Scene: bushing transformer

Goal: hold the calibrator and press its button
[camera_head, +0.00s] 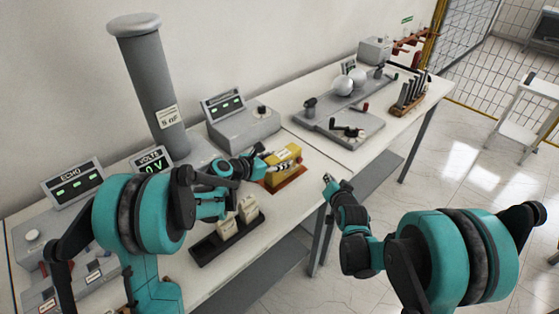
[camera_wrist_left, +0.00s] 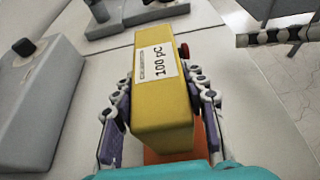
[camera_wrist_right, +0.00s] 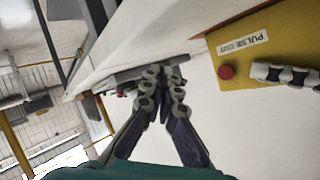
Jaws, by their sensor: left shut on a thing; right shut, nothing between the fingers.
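The calibrator is a yellow box (camera_head: 284,165) on the bench in the head view. In the left wrist view the yellow calibrator (camera_wrist_left: 160,95) bears a "100 pC" label, and its red button (camera_wrist_left: 184,51) sticks out on the right side. My left gripper (camera_head: 268,164) is shut on it, one finger on each side. In the right wrist view the red button (camera_wrist_right: 226,72) shows beside a "PULSE OUT" label, with a left finger on the yellow face. My right gripper (camera_head: 327,180) is shut and empty, to the right of the calibrator and apart from it.
An orange-brown pad (camera_head: 291,183) lies under the calibrator. A dark holder (camera_head: 228,238) with pale blocks stands in front of it. A grey meter box (camera_head: 243,127) and a tall grey cylinder (camera_head: 150,85) stand behind.

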